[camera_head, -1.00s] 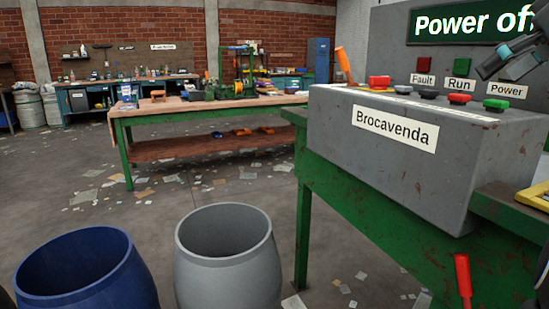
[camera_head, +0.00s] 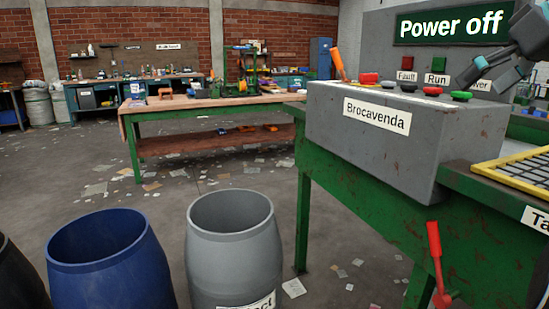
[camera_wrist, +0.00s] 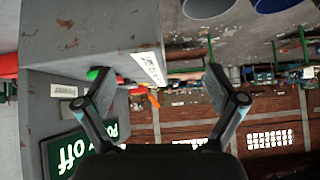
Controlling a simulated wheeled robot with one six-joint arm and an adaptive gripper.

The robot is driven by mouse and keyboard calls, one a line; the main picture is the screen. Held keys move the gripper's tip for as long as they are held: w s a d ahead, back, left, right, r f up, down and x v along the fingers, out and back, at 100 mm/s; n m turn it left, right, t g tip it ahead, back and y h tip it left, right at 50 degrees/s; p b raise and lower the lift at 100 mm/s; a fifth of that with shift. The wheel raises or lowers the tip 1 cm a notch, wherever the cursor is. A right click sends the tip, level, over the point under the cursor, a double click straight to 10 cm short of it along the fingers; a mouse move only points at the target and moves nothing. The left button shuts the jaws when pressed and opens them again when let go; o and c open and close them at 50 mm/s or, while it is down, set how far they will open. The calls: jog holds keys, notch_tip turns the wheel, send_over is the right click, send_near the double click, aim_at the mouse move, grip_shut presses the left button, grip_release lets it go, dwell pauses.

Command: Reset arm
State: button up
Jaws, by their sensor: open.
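My gripper (camera_wrist: 160,71) is open and empty in the wrist view, its two dark fingers spread apart. That view is upside down. In the head view my gripper and wrist show at the upper right, in front of the grey control panel and partly covering the "Power" label (camera_head: 480,86). The grey console box (camera_head: 446,135) labelled "Brocavenda" stands on a green table, with red, black and green buttons and an orange lever (camera_head: 339,65) on top. I cannot tell the exact gap between gripper and panel.
A grey barrel (camera_head: 228,262) and a blue barrel (camera_head: 105,280) stand at the front left. A dark barrel (camera_head: 15,280) is cut off at the left edge. A yellow-rimmed tray (camera_head: 500,176) lies at right. A wooden-topped workbench (camera_head: 165,103) stands behind; open floor lies between.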

jog(key=a+f+m+g, duration=0.1)
jog(key=a+f+m, duration=0.1)
jog(key=a+f, duration=0.5)
jog(key=s+a+f+h, duration=0.1)
jog(key=s+a+f, duration=0.3)
jog(key=f, duration=0.6)
jog(key=s+a+f+g+h, duration=0.1)
jog(key=s+a+f, duration=0.4)
jog(key=f, duration=0.6)
jog(key=s+a+f+m+h, duration=0.1)
jog(key=s+a+f, duration=0.3)
jog(key=f, duration=0.7)
jog(key=shift+s+a+g, duration=0.15)
jog(key=shift+s+g, duration=0.15)
jog(key=shift+s, duration=0.4)
